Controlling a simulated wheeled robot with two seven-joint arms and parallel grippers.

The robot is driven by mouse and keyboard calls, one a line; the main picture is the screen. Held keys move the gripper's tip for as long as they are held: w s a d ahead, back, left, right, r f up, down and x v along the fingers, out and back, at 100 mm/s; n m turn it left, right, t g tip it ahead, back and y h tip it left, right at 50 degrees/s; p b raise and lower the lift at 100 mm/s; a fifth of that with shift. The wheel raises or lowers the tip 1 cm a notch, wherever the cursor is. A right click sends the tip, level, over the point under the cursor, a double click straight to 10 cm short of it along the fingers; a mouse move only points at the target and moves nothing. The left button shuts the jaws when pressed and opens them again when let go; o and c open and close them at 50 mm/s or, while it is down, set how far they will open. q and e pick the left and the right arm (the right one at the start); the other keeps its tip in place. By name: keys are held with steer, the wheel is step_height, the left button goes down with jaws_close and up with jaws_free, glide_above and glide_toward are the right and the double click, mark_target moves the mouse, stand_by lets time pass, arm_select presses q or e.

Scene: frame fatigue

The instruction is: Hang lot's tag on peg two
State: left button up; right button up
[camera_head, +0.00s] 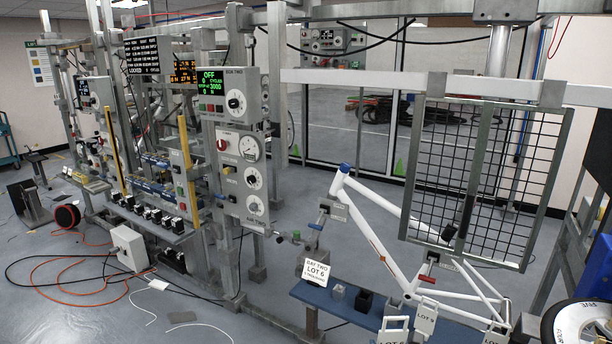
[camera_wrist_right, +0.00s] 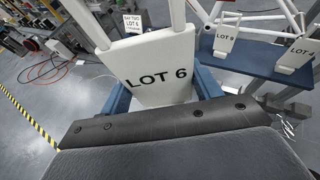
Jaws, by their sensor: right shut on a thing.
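The white LOT 6 tag (camera_wrist_right: 155,72) fills the middle of the right wrist view, its lettering facing the camera. It also shows at the bottom edge of the head view (camera_head: 392,335), with an open loop at its top. My right gripper (camera_wrist_right: 160,118) is shut on this tag; its dark finger bar crosses the tag's lower edge. A sign reading BAY TWO LOT 6 (camera_head: 315,270) stands at the left end of the blue bench. I cannot make out a peg marked two. My left gripper is not in view.
A white bike frame (camera_head: 375,245) stands over the blue bench (camera_head: 345,310). A LOT 9 tag (camera_head: 425,318) and another lot tag (camera_head: 495,338) are close to the right. A mesh guard (camera_head: 485,180) stands behind. The BAY TWO panel (camera_head: 230,95) reads OFF.

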steer(key=shift+s+d+f, duration=0.1)
steer(key=shift+s+f, duration=0.25)
steer(key=shift+f, duration=0.25)
steer(key=shift+s+d+f, duration=0.1)
steer(key=shift+s+f, duration=0.25)
steer(key=shift+f, duration=0.2)
